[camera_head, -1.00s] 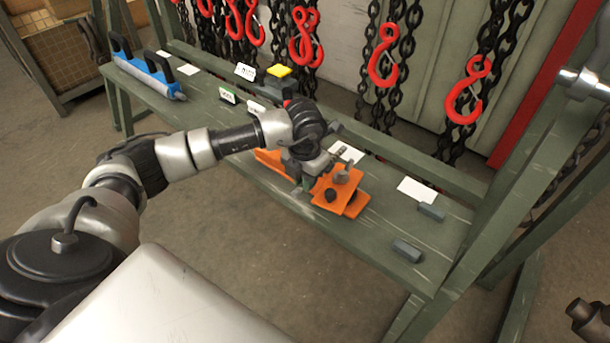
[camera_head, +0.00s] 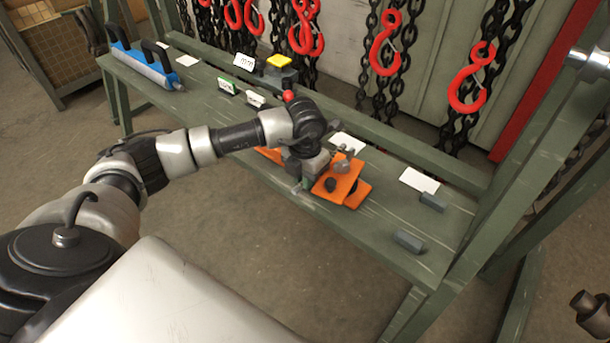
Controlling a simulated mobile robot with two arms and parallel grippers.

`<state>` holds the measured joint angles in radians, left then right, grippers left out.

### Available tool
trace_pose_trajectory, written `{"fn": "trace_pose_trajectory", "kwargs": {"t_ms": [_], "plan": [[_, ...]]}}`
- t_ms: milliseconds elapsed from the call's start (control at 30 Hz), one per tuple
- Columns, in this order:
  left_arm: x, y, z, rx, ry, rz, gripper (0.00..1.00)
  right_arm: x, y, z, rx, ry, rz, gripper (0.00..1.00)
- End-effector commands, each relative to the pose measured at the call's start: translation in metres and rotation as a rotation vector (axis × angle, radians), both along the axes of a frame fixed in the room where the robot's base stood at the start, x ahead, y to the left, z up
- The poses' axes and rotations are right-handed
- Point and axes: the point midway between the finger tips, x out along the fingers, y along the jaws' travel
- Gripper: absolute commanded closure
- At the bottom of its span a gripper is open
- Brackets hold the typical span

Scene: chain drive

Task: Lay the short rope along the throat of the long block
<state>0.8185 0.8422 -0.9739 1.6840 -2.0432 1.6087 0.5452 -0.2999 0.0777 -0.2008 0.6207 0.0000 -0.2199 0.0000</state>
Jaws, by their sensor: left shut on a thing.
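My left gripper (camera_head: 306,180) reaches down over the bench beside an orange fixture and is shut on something. The wrist and fingers hide what it holds; a small green bit shows by the fingertips. The orange fixture (camera_head: 351,193) has flat plates with dark knobs and a grey metal part on top. More orange shows on the far side of the gripper. I cannot make out a short rope or tell which part is the long block's throat. Two small grey blocks (camera_head: 408,241) lie apart at the bench's right end. My right gripper is not in view.
The green bench (camera_head: 240,140) has clear wood left and right of the fixture. A blue bar with black handles (camera_head: 142,65) lies at its left end. White cards (camera_head: 419,180) and a yellow-topped box (camera_head: 279,68) stand along the back. Red hooks (camera_head: 472,80) on chains hang behind.

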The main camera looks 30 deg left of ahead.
Motion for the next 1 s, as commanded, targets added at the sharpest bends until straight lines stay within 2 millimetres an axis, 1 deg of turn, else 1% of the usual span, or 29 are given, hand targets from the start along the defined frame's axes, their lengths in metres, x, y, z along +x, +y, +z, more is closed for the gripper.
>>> {"fn": "trace_pose_trajectory", "kwargs": {"t_ms": [333, 367, 533, 767, 867, 967, 1000], "plan": [[0.0, 0.0, -0.008, 0.0, -0.001, 0.0, 1.0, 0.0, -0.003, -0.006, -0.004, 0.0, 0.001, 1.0], [0.0, 0.0, -0.007, 0.0, -0.001, 0.0, 0.8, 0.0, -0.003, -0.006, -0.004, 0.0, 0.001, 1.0], [0.0, 0.0, -0.007, 0.0, -0.001, 0.0, 0.54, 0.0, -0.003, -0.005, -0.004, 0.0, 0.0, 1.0], [0.0, 0.0, -0.005, 0.0, 0.0, -0.001, 0.54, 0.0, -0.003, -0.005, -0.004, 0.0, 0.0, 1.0], [0.001, 0.0, 0.005, 0.0, -0.002, -0.001, 0.54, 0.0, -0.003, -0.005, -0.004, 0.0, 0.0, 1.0], [0.001, 0.0, 0.022, 0.0, -0.004, -0.002, 0.54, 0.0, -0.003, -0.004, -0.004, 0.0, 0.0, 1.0], [0.001, 0.0, 0.03, -0.001, -0.006, -0.002, 0.54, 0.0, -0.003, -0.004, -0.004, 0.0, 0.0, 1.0]]}}
